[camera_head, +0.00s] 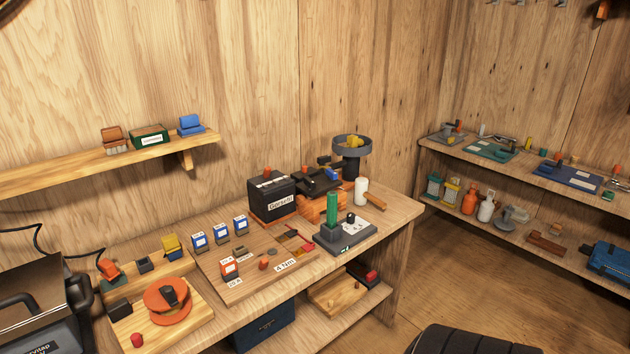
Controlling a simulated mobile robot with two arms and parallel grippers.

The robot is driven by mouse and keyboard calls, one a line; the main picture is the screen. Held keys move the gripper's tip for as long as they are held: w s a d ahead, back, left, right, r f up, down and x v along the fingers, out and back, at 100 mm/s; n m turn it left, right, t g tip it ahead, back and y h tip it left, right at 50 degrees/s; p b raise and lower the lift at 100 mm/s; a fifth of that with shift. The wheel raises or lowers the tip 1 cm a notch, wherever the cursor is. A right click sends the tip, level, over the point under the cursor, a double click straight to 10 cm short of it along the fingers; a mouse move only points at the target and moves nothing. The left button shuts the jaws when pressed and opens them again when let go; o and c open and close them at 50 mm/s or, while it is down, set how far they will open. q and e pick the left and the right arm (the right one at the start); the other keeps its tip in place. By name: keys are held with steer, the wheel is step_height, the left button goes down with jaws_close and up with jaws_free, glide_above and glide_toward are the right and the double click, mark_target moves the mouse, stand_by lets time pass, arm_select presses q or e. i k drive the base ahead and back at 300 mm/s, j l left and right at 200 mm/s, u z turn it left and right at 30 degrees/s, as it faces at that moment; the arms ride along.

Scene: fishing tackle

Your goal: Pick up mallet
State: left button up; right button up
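What looks like the mallet (361,191) is at the right end of the workbench, near its back corner. It has an upright white cylindrical head, and a brown wooden handle (375,201) points to the lower right. It is small in the view, so how the handle joins the head is unclear. Neither of my grippers is in view.
The workbench (407,211) is crowded. A grey block with a green post (332,203) stands in front of the mallet, and a grey round dish (351,146) behind it. A black box (271,196) is further left. Shelves (437,150) stand to the right, beyond open floor (440,281).

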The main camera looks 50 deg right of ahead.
mark_target(361, 195)
steer(key=z, duration=2.05)
steer(key=i+l+u, duration=0.15)
steer(key=i+l, duration=0.2)
steer(key=l, duration=0.15)
steer(key=i+l+u, duration=0.2)
steer(key=i+l, duration=0.15)
steer(key=l, duration=0.15)
